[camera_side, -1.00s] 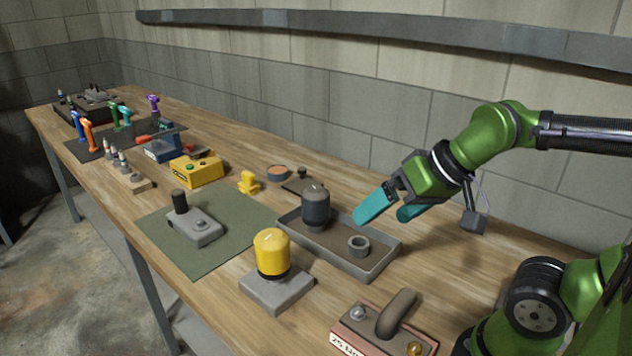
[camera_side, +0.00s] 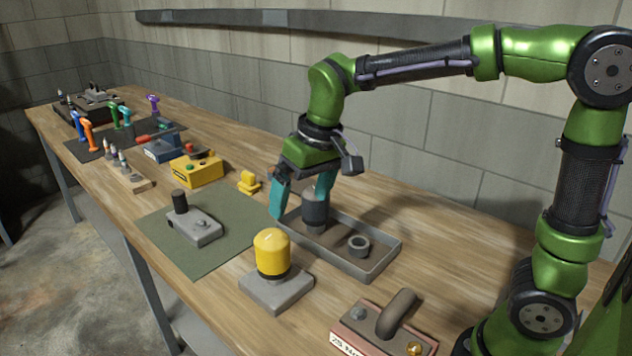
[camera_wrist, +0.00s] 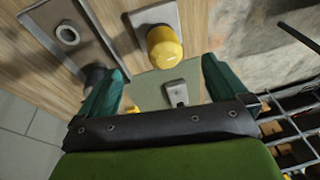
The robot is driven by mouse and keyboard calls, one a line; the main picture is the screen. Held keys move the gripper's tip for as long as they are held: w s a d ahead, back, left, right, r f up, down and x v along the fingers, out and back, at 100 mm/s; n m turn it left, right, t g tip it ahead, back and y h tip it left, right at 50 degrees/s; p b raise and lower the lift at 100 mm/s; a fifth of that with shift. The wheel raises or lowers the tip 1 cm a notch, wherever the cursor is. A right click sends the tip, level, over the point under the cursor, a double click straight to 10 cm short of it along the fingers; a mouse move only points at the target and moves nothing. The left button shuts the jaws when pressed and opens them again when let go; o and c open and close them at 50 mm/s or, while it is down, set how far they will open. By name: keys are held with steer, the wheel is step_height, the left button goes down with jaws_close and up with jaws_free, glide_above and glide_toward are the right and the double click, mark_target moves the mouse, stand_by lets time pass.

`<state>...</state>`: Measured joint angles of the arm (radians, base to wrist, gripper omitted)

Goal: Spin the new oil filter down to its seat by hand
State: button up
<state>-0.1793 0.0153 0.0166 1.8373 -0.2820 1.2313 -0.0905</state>
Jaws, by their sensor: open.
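A yellow oil filter (camera_side: 272,252) stands upright on a grey block (camera_side: 276,290), with a dark band between them. In the wrist view the yellow filter (camera_wrist: 164,46) shows beyond the gap between my fingers. A dark canister (camera_side: 315,212), perhaps another filter, stands in a grey tray (camera_side: 368,270). My gripper (camera_side: 300,200) points down with its teal fingers apart and nothing between them. It is behind the yellow filter in the side view, with one finger close to the dark canister. In the wrist view the left finger partly hides that canister (camera_wrist: 95,74). Contact cannot be told.
A grey ring (camera_side: 358,246) lies in the tray. A green mat (camera_side: 170,245) carries a grey part with a black post (camera_side: 193,222). A yellow box (camera_side: 196,169) and tools lie farther left.

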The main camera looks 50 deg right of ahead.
steer(key=g, duration=0.1)
glide_toward(272, 246)
steer(key=w+d+r, duration=0.1)
steer(key=r, duration=0.1)
steer(key=shift+w+h, duration=0.5)
steer(key=shift+w, duration=0.15)
steer(key=shift+n, duration=0.4)
steer(key=f, duration=0.5)
steer(key=w+f, duration=0.1)
steer(key=f, duration=0.4)
steer(key=w+f, duration=0.1)
steer(key=f, duration=0.4)
steer(key=shift+d, duration=0.15)
steer(key=shift+c, duration=0.5)
